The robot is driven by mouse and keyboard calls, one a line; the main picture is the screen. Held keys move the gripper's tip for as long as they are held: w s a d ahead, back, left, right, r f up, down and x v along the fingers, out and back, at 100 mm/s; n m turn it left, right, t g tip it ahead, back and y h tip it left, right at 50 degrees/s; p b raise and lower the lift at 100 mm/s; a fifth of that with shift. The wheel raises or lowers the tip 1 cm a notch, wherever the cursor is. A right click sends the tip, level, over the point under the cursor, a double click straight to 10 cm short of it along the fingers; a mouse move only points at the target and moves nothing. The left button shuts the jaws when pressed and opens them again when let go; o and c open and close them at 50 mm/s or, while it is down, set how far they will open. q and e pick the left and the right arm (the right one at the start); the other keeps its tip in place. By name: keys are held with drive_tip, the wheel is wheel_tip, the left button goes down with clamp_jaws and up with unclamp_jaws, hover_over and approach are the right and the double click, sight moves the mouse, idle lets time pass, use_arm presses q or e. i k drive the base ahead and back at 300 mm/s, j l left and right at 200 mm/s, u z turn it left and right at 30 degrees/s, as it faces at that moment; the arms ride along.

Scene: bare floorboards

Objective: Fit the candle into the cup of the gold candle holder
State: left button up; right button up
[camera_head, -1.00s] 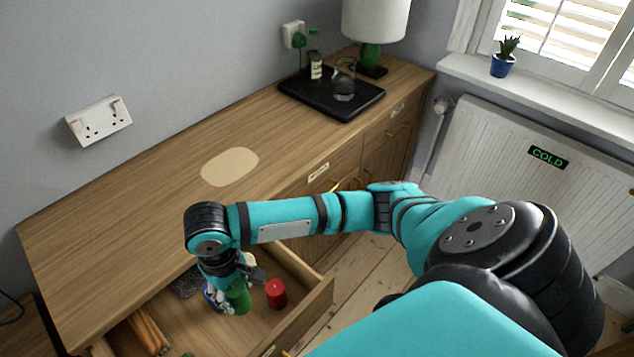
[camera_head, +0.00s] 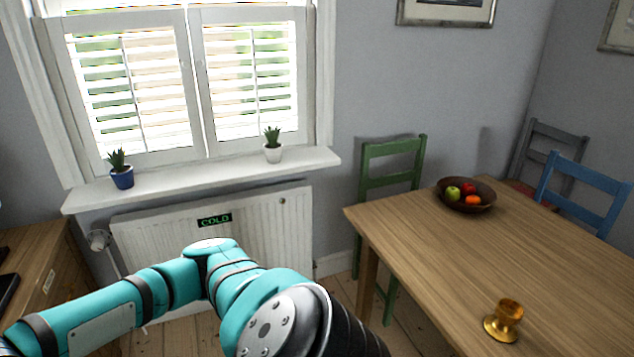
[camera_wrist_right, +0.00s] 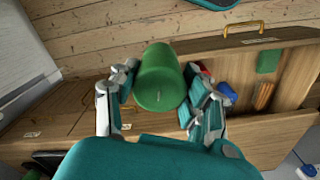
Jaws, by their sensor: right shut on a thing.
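A green candle (camera_wrist_right: 158,80) is between the fingers of my right gripper (camera_wrist_right: 163,84) in the right wrist view. The gripper is shut on its sides, with the wick end facing the camera. The candle shows against the floorboards and the drawer edge, clear of the drawer's contents. My right gripper is outside the head view, and my left gripper is in neither view.
The table (camera_head: 440,255) bears a fruit bowl (camera_head: 466,206) farther back; its middle is clear. A green chair (camera_head: 391,170) and a blue chair (camera_head: 585,190) stand around it. The open drawer (camera_wrist_right: 290,75) holds several items. A radiator (camera_head: 240,232) is under the window.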

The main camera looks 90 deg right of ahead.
sight(509, 312)
drive_tip(key=z, duration=0.4)
drive_tip(key=l+z, duration=0.1)
drive_tip(key=z, duration=0.7)
drive_tip(key=l+z, duration=0.1)
drive_tip(key=z, duration=0.7)
drive_tip(key=i, duration=0.05)
